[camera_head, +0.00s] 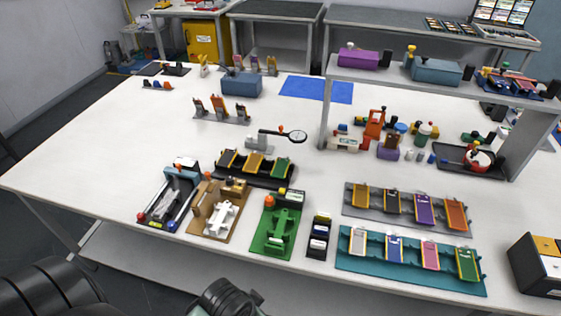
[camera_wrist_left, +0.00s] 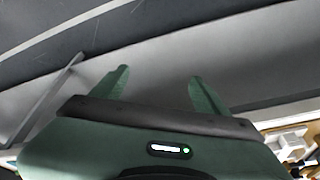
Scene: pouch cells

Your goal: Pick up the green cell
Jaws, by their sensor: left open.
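A green cell (camera_head: 467,264) stands tilted in the rightmost slot of the teal rack (camera_head: 412,282) at the table's front right. Another green cell (camera_head: 281,168) sits at the right end of a dark rack (camera_head: 229,174) near the table's middle. I cannot tell which one the task names. My left gripper (camera_wrist_left: 155,82) is open and empty in the left wrist view, with both green fingers apart. No cell shows between or near them. In the head view part of my arm shows at the bottom edge, but no fingertips. My right gripper is not in view.
White, blue and pink cells share the teal rack. A grey rack (camera_head: 348,212) with several cells lies behind it. A green fixture (camera_head: 267,244) and a small dark holder (camera_head: 308,253) stand left of it. A raised shelf (camera_head: 440,84) spans the right. The table's left is clear.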

